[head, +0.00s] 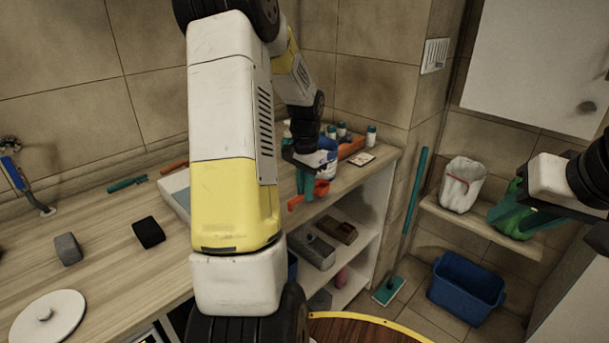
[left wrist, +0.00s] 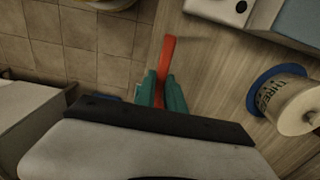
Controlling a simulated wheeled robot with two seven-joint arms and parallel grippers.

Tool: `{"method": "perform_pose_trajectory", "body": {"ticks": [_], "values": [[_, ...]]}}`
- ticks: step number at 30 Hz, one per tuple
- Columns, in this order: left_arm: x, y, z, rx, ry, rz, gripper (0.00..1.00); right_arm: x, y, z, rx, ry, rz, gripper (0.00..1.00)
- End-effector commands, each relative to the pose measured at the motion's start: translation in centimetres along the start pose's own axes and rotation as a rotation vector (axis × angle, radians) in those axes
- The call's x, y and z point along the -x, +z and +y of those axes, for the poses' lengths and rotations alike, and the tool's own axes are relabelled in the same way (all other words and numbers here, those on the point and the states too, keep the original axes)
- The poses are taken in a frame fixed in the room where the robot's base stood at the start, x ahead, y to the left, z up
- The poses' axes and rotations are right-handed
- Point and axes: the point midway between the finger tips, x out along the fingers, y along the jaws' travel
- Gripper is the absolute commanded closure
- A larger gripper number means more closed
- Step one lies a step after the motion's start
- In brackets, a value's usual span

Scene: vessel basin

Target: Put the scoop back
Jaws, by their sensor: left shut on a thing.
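My left gripper (head: 306,184) is shut on a red-orange piece, which I take to be the scoop (head: 321,187). It is above the counter's right front edge. In the left wrist view the scoop's red-orange strip (left wrist: 169,50) runs between the teal fingers (left wrist: 160,92) and sticks out beyond them, over the counter edge. Its full shape is partly hidden by the fingers.
An orange tray (head: 351,147) with small bottles stands at the counter's back right. A dark block (head: 148,232), a grey block (head: 67,248) and a white round lid (head: 47,316) lie on the left counter. Open shelves (head: 362,252) are below; a blue bin (head: 466,288) stands right.

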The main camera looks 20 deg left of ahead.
Motion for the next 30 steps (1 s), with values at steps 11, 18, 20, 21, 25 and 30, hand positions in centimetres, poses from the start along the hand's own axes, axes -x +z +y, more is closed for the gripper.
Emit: {"method": "perform_pose_trajectory", "body": {"ticks": [11, 18, 20, 21, 25, 30], "values": [[0.0, 0.0, -5.8, 0.001, 0.000, 0.000, 1.00, 0.0, 0.0, 0.0, 0.000, 0.000, -0.001, 0.64], [0.0, 0.0, -8.9, 0.005, 0.000, 0.001, 1.00, 0.0, 0.0, 0.0, 0.000, 0.000, -0.001, 0.64], [-0.1, 0.0, -9.9, 0.004, 0.000, 0.001, 1.00, 0.0, 0.0, 0.0, 0.000, 0.000, -0.001, 0.64], [-0.9, 0.0, -9.6, 0.000, 0.004, -0.002, 1.00, 0.0, 0.0, 0.0, 0.000, 0.000, -0.001, 0.64], [-1.5, 0.0, -9.6, 0.000, 0.000, 0.000, 1.00, 0.0, 0.0, 0.0, 0.000, 0.000, -0.001, 0.64], [-1.5, 0.0, -9.6, 0.000, 0.000, 0.000, 1.00, 0.0, 0.0, 0.0, 0.000, 0.000, -0.001, 0.64]]}}
